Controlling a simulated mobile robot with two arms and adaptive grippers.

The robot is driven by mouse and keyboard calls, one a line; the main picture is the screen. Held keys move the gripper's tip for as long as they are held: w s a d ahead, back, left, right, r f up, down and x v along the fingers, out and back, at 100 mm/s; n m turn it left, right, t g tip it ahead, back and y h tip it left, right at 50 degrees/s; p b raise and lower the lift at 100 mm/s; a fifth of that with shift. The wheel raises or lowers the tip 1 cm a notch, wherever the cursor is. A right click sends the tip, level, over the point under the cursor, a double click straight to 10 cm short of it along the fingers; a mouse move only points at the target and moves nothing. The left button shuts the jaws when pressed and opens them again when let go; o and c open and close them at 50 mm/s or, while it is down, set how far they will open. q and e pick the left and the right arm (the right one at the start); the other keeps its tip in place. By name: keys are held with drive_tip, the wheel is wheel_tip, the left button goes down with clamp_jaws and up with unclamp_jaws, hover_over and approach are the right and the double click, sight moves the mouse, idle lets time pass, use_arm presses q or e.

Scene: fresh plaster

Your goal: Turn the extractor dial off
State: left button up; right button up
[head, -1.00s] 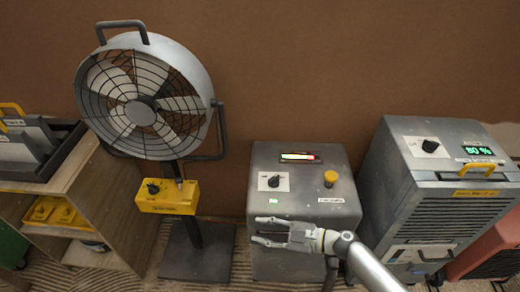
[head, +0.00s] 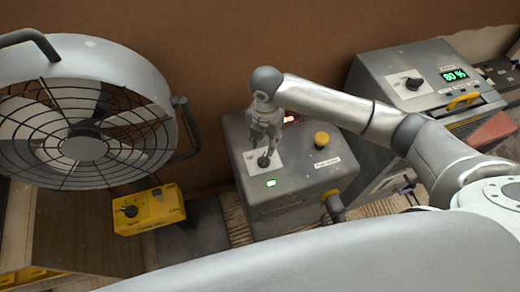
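The grey box in the middle (head: 300,178) has a black dial (head: 264,161) on a white plate on its sloped top. I take it as the extractor; its front label is too small to read surely. A small green light (head: 271,183) glows below the dial. My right gripper (head: 264,148) points down at the dial from above, its fingers apart with the knob between or just under their tips. I cannot tell whether they touch it. The gripper hides part of the plate and its markings. My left gripper is out of view.
A large fan (head: 85,120) with a yellow control box (head: 149,209) stands left. A grey unit reading 80 % (head: 420,85) stands right.

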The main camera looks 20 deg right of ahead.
sight(264, 158)
wheel_tip(264, 158, down, 5)
drive_tip(key=shift+f+p, duration=0.2)
drive_tip(key=shift+p, duration=0.15)
drive_tip(key=shift+w+f, duration=0.1)
drive_tip(key=shift+f, duration=1.55)
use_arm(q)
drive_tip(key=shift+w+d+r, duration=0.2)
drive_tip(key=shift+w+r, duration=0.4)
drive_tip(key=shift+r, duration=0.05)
use_arm(e)
drive_tip(key=shift+a, duration=0.1)
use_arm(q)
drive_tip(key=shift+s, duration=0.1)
use_arm(e)
drive_tip(key=shift+c, duration=0.5)
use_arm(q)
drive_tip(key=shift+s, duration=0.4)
use_arm(e)
clamp_jaws()
